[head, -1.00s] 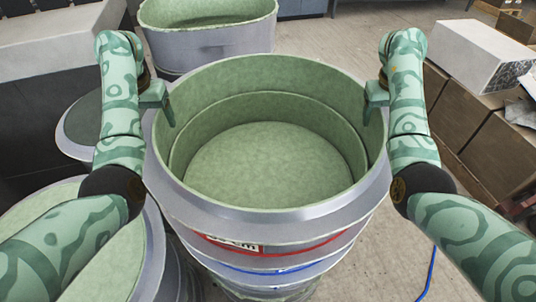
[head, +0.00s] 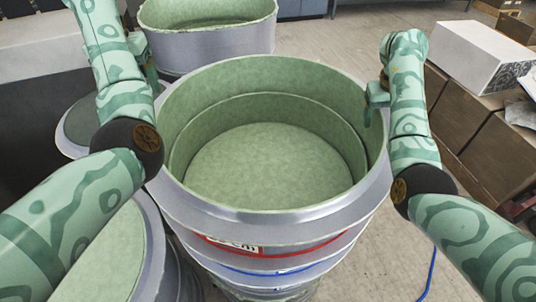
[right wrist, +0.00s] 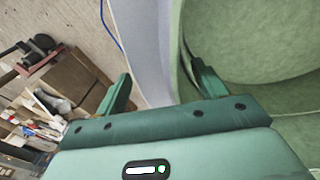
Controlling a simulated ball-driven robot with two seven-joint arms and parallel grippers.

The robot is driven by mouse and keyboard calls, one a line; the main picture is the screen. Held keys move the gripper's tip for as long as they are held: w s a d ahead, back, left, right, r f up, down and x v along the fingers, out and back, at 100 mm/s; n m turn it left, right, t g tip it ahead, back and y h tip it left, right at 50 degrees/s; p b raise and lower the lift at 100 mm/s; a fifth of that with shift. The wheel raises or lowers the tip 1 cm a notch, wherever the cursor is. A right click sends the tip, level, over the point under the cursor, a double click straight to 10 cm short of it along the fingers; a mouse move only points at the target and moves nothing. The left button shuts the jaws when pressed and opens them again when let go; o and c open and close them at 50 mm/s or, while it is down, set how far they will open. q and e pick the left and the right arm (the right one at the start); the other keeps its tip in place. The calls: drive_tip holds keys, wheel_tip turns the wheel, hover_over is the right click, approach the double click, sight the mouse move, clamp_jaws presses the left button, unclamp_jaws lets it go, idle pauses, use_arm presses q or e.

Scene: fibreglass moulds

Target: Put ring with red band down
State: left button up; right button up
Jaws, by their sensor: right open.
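The ring with the red band (head: 290,216) is a wide grey mould ring with a green inside. It sits level on top of a stack, above a ring with a blue band (head: 280,271). My right gripper (head: 375,108) is at its right rim. In the right wrist view the open fingers (right wrist: 160,82) straddle the ring's wall (right wrist: 147,45), one inside and one outside. My left gripper (head: 146,62) is off the rim at the upper left, partly hidden behind its arm, so its jaws cannot be judged.
An oval green-lined mould (head: 210,45) stands behind the stack. More round moulds stand at the left, one at the lower left (head: 118,245). A white box (head: 480,60) rests on brown cartons (head: 490,150) at the right. A blue cable lies on the floor, bottom right.

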wheel_tip(320, 180, up, 12)
drive_tip(key=s+a, duration=0.1)
drive_tip(key=a, duration=0.1)
drive_tip(key=shift+f, duration=0.15)
idle(0.5)
